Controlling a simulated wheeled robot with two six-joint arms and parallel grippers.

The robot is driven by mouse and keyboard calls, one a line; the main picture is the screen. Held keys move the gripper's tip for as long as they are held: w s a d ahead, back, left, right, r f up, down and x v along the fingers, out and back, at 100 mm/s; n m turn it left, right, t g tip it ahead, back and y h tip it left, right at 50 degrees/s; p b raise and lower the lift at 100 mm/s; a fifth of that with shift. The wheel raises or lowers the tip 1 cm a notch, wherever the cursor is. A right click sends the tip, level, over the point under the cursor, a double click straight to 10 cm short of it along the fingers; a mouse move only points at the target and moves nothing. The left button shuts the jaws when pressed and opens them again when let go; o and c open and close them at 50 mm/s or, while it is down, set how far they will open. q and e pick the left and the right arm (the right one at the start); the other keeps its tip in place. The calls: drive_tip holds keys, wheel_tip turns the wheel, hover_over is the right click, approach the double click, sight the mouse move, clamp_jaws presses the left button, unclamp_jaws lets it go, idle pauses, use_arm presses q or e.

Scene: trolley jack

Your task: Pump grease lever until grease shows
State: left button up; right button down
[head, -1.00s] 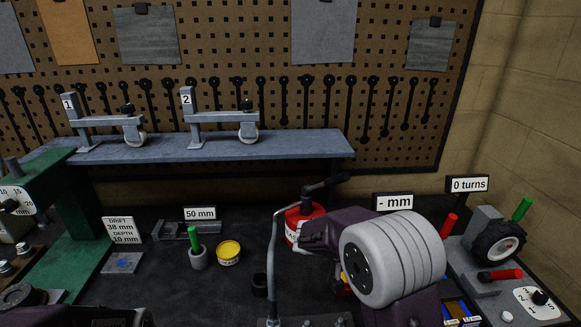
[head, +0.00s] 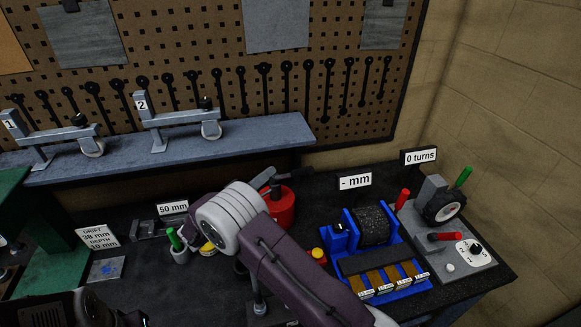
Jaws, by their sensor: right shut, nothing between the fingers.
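The red grease pot (head: 284,207) stands on the dark bench in the middle, partly covered by my right arm. Its dark lever (head: 268,179) crosses above the pot's top, slanting up to the right. My right gripper (head: 228,222) is in front and left of the pot; the thick grey ringed wrist faces me and the fingertips are hidden behind it. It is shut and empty. No grease is visible, and the pot's label and outlet are hidden. A dark part of my left arm (head: 95,310) shows at the bottom left; its fingers cannot be made out.
A blue fixture (head: 405,262) with a black roller stands right of my arm. A grey wheel rig (head: 443,215) with red and green handles is at the far right. A green-handled pot (head: 178,248) is left of my wrist. A grey shelf (head: 250,137) with casters runs behind.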

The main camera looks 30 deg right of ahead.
drive_tip(key=w+d+p, duration=0.2)
drive_tip(key=r+p, duration=0.2)
drive_tip(key=p, duration=0.2)
hover_over(293, 174)
drive_tip(key=w, duration=0.1)
use_arm(q)
wheel_tip(293, 174, up, 9)
drive_tip(key=p, duration=0.2)
drive_tip(key=shift+f, duration=0.15)
use_arm(e)
drive_tip(key=f, duration=0.1)
drive_tip(key=s+f, duration=0.2)
drive_tip(key=f, duration=0.1)
drive_tip(key=shift+s+a, duration=0.15)
drive_tip(key=shift+a, duration=0.2)
